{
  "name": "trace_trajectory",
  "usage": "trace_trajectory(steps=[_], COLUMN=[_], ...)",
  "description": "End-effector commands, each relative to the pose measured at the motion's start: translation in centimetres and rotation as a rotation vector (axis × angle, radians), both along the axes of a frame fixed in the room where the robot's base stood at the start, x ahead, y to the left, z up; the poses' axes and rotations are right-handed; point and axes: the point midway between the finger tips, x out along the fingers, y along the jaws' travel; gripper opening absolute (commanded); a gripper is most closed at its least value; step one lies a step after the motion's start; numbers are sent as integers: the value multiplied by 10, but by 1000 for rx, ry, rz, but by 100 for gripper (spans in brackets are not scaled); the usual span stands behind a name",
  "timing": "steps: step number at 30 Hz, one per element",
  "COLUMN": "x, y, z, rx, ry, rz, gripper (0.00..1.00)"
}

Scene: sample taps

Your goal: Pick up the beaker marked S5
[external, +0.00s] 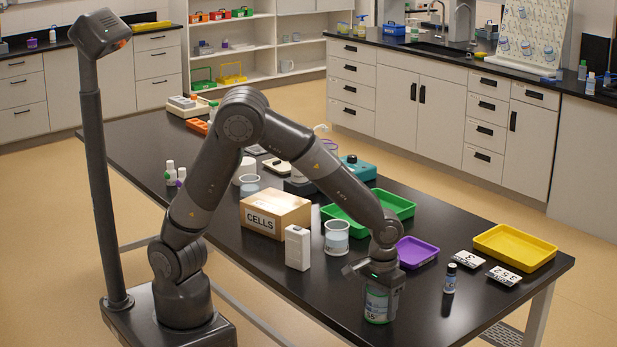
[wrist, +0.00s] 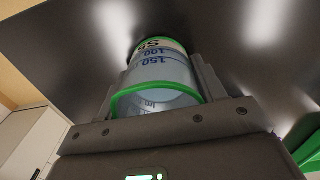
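The beaker marked S5 (external: 377,306) is clear with a green rim and a pale label, upright at the table's front edge area in the external view. In the wrist view the beaker (wrist: 160,75) shows its green rim near my gripper, volume marks and an upside-down S5. My gripper (external: 382,291) points down over it, with one finger on each side. In the wrist view the fingers of my gripper (wrist: 160,88) lie close along both sides of the beaker. I cannot tell whether they press on it. The beaker appears to stand on the table.
Another beaker (external: 337,239), a white box (external: 298,248) and a CELLS carton (external: 275,214) stand left of my gripper. A purple tray (external: 416,251), small bottle (external: 450,279), number cards (external: 468,259) and yellow tray (external: 515,248) lie to the right. A green tray (external: 398,204) is behind.

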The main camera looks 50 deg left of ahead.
Motion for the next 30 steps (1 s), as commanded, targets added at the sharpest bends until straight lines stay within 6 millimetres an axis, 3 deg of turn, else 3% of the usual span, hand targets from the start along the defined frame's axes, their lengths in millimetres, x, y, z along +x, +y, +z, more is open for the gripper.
trace_trajectory(steps=[11,23,30], x=[0,0,0], y=[0,0,-1], z=[0,3,17], rx=[0,-1,-3], ry=[0,-1,-1], rz=[0,-1,0], gripper=[33,33,33])
